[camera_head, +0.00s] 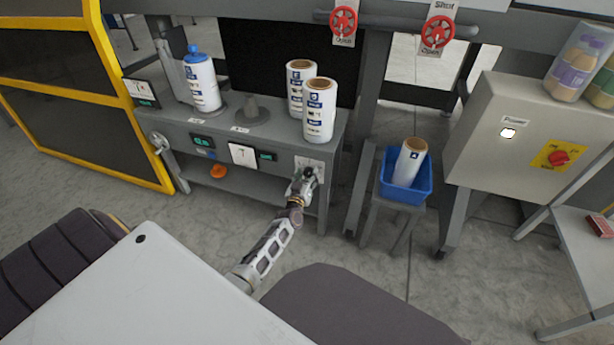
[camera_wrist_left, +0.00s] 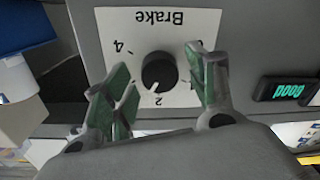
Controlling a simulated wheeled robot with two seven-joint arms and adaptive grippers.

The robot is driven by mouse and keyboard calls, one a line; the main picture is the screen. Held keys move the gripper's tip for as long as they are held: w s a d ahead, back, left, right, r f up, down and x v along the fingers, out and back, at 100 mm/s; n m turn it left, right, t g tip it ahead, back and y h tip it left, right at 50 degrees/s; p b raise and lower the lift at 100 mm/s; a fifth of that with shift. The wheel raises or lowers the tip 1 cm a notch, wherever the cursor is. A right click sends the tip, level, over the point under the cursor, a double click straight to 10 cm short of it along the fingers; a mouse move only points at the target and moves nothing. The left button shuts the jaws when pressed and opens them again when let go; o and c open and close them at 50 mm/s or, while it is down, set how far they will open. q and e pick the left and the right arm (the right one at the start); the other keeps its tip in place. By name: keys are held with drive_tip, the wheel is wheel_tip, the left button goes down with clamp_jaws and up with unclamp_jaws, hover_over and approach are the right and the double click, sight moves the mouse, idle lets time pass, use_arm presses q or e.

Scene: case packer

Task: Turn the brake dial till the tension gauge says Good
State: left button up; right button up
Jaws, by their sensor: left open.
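The brake dial (camera_wrist_left: 160,72) is a round black knob on a white plate marked "Brake" (camera_wrist_left: 158,20), which appears upside down in the left wrist view. The dial's white mark points toward the 2. My left gripper (camera_wrist_left: 162,65) is open, with green-padded fingers on either side of the dial; I cannot tell whether they touch it. The tension gauge (camera_wrist_left: 288,90) is a small dark display with green "Good" on it. In the head view my left gripper (camera_head: 304,182) is at the bench's right front, partly covering the brake plate (camera_head: 311,164). My right gripper is out of view.
A hand crank (camera_head: 159,143) sticks out at the left end. A blue bin (camera_head: 403,190) stands on a stool to the right.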

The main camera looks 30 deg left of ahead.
use_arm(q)
drive_tip(key=shift+s, duration=0.1)
drive_tip(key=shift+s+d, duration=0.1)
drive_tip(key=v, duration=1.1)
drive_tip(key=shift+s, duration=0.25)
idle(0.4)
drive_tip(key=shift+r, duration=0.1)
idle(0.4)
